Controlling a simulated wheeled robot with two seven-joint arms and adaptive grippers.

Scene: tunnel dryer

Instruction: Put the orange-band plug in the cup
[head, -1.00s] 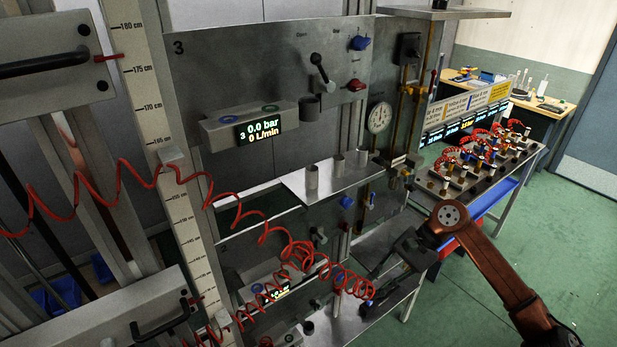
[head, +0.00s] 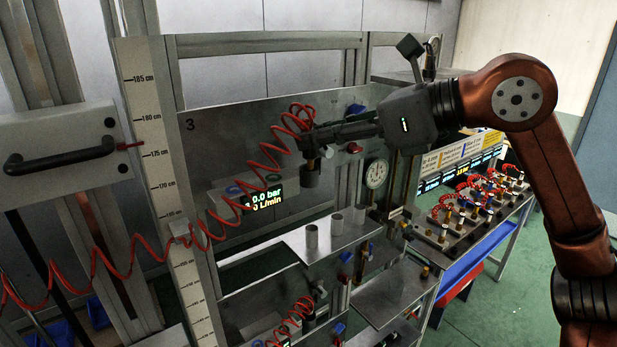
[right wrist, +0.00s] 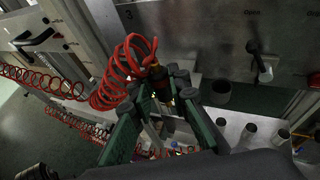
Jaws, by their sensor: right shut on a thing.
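My right gripper (head: 309,146) is shut on a plug (head: 313,163) with a red coiled hose (head: 262,170). The plug's lower end looks orange-brown in the head view; its band is hard to make out. In the right wrist view the plug (right wrist: 158,74) sits between the fingertips, hose at its top. A grey cup (head: 311,179) on the upper panel appears just below the plug in the head view. In the right wrist view this cup (right wrist: 219,92) is apart from the plug, to its right. My left gripper is not in view.
Several open grey tubes (head: 337,225) stand on the metal shelf (head: 300,250) below. A black lever (right wrist: 259,62) is on the panel right of the cup. A rack of plugs with red hoses (head: 478,205) stands at the right. A gauge (head: 376,173) is nearby.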

